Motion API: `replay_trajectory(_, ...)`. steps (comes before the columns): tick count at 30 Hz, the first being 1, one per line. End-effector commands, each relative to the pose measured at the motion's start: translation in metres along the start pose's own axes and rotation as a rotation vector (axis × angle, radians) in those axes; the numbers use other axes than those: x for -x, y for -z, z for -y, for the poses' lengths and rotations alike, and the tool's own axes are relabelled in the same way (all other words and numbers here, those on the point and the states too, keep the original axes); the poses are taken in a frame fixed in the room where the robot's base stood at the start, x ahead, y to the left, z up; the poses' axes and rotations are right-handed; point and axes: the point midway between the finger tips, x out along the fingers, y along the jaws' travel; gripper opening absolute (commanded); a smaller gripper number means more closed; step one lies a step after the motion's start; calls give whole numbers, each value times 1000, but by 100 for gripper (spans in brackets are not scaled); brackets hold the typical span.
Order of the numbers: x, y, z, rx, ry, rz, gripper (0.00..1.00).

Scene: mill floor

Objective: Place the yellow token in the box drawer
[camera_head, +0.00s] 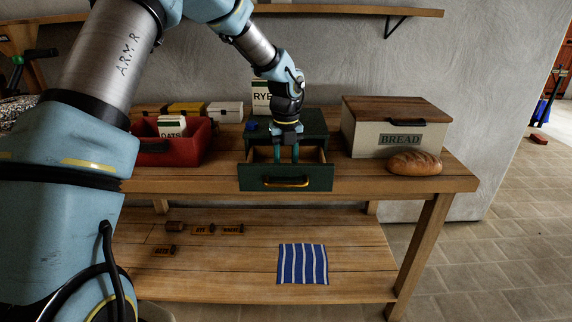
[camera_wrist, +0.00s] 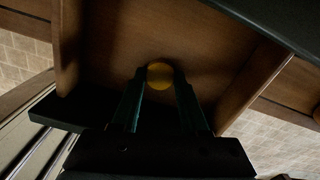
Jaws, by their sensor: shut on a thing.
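The dark green box drawer (camera_head: 256,183) is pulled open at the front of the green box (camera_head: 313,125) on the table. My gripper (camera_head: 286,159) reaches down into the drawer. In the wrist view, the round yellow token (camera_wrist: 160,76) sits between the tips of my gripper (camera_wrist: 160,84), and the fingers are shut on it. The drawer's wooden floor (camera_wrist: 200,40) lies behind the token. I cannot tell whether the token touches it. In the head view the token is hidden.
A bread box (camera_head: 370,137) and a loaf (camera_head: 414,163) stand right of the drawer. A red bin (camera_head: 176,151) with an oats packet (camera_head: 171,127) stands left. A rye box (camera_head: 261,98) is behind. A striped cloth (camera_head: 302,264) and small labelled blocks lie on the lower shelf.

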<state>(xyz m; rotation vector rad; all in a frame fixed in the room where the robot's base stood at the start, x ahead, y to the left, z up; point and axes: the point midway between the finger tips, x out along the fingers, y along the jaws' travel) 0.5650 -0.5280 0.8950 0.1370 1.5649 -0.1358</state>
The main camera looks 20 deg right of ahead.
Motion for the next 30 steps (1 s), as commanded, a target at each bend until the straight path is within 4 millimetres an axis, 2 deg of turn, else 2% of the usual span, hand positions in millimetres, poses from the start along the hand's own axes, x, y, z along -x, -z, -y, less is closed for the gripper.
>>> replay_trajectory(1, -1, 0, 0, 0, 0, 0, 45)
replay_trajectory(9, -1, 0, 0, 0, 0, 0, 74)
replay_trajectory(19, 5, 0, 0, 1, 1, 1, 74)
replay_trajectory(23, 22, -1, 1, 1, 2, 3, 74)
replay_trajectory(30, 74, -1, 0, 1, 2, 4, 74)
